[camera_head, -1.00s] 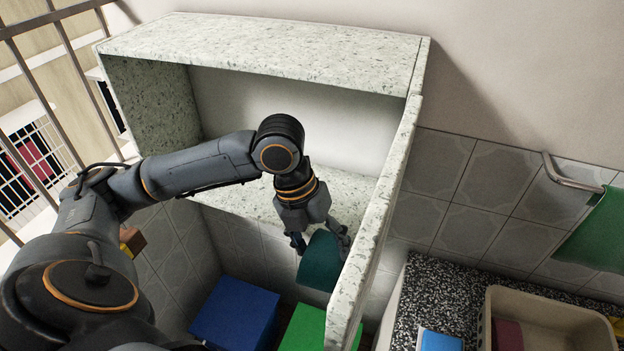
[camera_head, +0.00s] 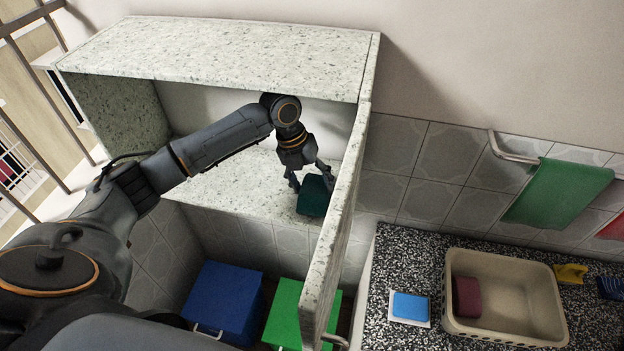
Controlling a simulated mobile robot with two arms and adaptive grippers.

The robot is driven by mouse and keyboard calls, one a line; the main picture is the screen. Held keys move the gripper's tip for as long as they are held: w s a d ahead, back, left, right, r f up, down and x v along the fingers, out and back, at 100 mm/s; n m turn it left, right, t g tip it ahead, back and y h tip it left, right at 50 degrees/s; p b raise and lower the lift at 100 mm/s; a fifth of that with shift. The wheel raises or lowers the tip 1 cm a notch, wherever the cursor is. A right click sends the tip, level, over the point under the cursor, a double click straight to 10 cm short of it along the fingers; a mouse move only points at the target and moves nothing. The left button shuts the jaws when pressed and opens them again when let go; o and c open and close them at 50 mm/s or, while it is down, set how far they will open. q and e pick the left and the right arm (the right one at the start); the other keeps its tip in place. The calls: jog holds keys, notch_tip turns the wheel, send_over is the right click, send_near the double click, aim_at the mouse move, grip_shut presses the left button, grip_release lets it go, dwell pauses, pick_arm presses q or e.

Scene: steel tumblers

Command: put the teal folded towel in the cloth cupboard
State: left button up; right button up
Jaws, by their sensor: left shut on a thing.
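The teal folded towel (camera_head: 314,198) is held in my left gripper (camera_head: 309,180), which is shut on it. The cloth cupboard (camera_head: 220,58) is a speckled pale stone-look box on the wall with its front open. The towel is at the cupboard's opening, over the right part of its bottom board (camera_head: 230,188). I cannot tell whether it touches the board. The open door (camera_head: 337,235) stands out towards me just right of the towel and hides a little of the space behind it. My right gripper is not in view.
Below stand a blue box (camera_head: 226,300) and a green box (camera_head: 287,312). At right, a speckled counter (camera_head: 395,265) carries a beige basin (camera_head: 508,332) and a blue sponge (camera_head: 410,306). A green towel (camera_head: 555,192) hangs on a rail. The cupboard's left interior looks clear.

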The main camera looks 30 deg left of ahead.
aim_at(306, 184)
pick_arm(q)
jog(key=shift+f, duration=0.45)
jog(key=o, duration=1.2)
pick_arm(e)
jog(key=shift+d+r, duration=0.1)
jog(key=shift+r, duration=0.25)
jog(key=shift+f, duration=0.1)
